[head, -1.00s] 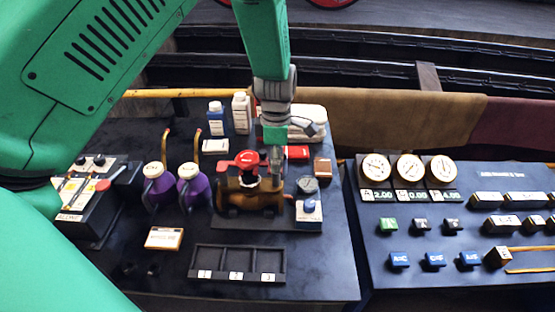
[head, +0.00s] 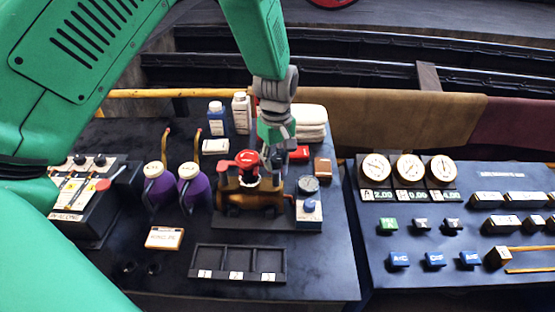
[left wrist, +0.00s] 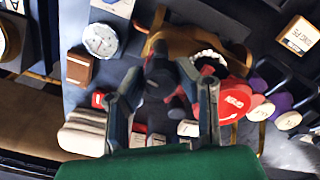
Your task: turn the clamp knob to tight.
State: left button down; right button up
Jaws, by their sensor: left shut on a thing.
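A brass valve body (head: 235,198) with a red handwheel (head: 246,160) on top sits on a dark base on the left table. My left gripper (head: 272,165) points down at the right end of the brass body, beside the red handwheel. In the left wrist view, its two fingers (left wrist: 160,72) are shut on a dark knob, the clamp knob (left wrist: 160,80), which stands on the brass body. The red handwheel (left wrist: 236,98) is just right of the fingers there. The head view largely hides the knob behind the fingers. My right gripper is not in view.
A gauge (head: 308,184) and a blue-button box (head: 309,212) stand right of the brass body. Purple jugs (head: 194,186) stand left. Folded cloths (head: 311,120), bottles (head: 240,112) and a red block (head: 298,154) are behind. An empty three-slot tray (head: 238,262) lies in front.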

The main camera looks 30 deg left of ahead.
pick_arm(q)
jog(key=m, duration=0.4)
jog(key=shift+w+r+m, duration=0.2)
jog(key=shift+w+m, duration=0.05)
jog(key=shift+m, duration=0.05)
jog(key=m, duration=0.3)
jog(key=shift+m, duration=0.3)
jog(key=m, duration=0.4)
jog(key=shift+m, duration=1.8)
jog(key=c, duration=1.5)
grip_release()
jog(key=shift+f, duration=0.15)
